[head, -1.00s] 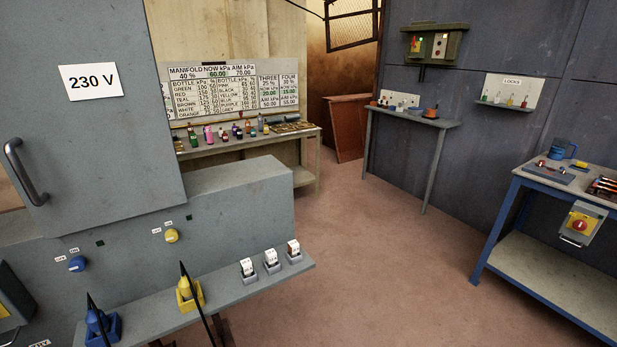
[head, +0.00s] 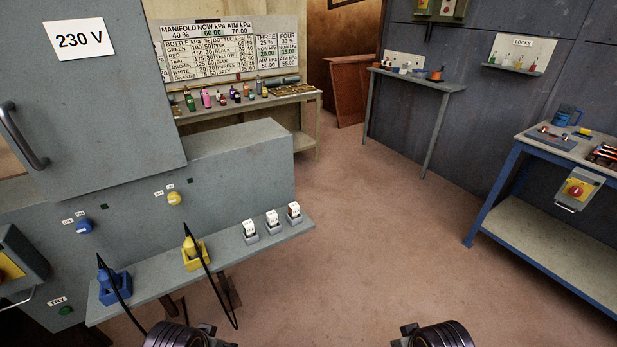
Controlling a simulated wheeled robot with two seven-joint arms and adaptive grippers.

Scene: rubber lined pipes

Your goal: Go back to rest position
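In the head view, the dark ringed ends of my two arms show at the bottom edge, one left of the middle and one right of it. Each has a small grey part on its inner side. No gripper fingers show there, so whether either gripper is open or shut is hidden below the frame. Nothing held is visible. Both arm ends are low, in front of the grey shelf (head: 150,285) and over the brown floor (head: 330,250).
The grey cabinet marked 230 V (head: 110,110) fills the left. On its shelf are a blue plug (head: 114,284), a yellow plug (head: 194,251) with a hanging black cable, and white-topped blocks (head: 272,223). A blue-framed bench (head: 560,225) stands right. The middle floor is clear.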

